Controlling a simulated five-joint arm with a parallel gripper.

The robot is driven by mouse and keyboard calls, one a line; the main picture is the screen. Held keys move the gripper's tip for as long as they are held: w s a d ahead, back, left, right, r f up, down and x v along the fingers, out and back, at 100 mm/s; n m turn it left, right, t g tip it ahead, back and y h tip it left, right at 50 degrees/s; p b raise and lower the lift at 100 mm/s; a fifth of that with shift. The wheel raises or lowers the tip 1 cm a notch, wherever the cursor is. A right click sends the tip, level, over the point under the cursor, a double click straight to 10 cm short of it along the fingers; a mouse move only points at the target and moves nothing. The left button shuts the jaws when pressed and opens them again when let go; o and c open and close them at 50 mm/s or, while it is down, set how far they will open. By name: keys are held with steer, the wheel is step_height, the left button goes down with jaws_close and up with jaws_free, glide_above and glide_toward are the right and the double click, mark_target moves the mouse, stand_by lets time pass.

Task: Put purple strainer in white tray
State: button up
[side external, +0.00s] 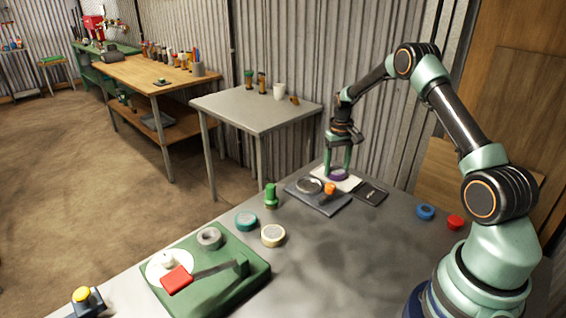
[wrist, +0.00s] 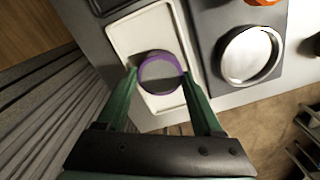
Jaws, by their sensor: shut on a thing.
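The purple strainer (side external: 337,174) is a small purple ring with a grey middle, between the fingertips of my gripper (side external: 338,168). In the wrist view, both green fingers of my gripper (wrist: 159,76) close on opposite sides of the strainer (wrist: 145,63). The white tray (side external: 352,184) is shallow and lies at the back of the grey table. In the wrist view, the strainer is over the inside of the white tray (wrist: 117,33). I cannot tell whether it touches the tray floor.
A dark grey plate (side external: 327,207) with a round metal dish (side external: 309,185) and an orange piece (side external: 329,189) stands beside the tray. A black box (side external: 371,194) is on the other side. Tape rolls (side external: 273,235) and a green base (side external: 252,278) lie nearer the front.

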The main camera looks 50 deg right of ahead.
mark_target(336, 170)
steer(key=shift+f, duration=0.15)
steer(key=o, duration=1.4)
steer(key=a+r+n+t, duration=0.1)
steer(key=a+r, duration=0.2)
steer(key=r, duration=0.6)
steer(key=a+r, duration=0.3)
steer(key=r, duration=0.7)
steer(key=s+a+r+n+t, duration=0.1)
steer(key=s+a+r+t, duration=0.15)
steer(key=s+a, duration=0.35)
steer(key=s+a+r+n+t, duration=0.1)
steer(key=s+a+r+n, duration=0.2)
steer(key=a, duration=0.5)
steer(key=shift+t, duration=0.55)
steer(key=s+a, duration=0.4)
steer(key=s, duration=0.1)
steer(key=s+a, duration=0.2)
steer(key=shift+s+f, duration=0.3)
steer(key=shift+f, duration=0.05)
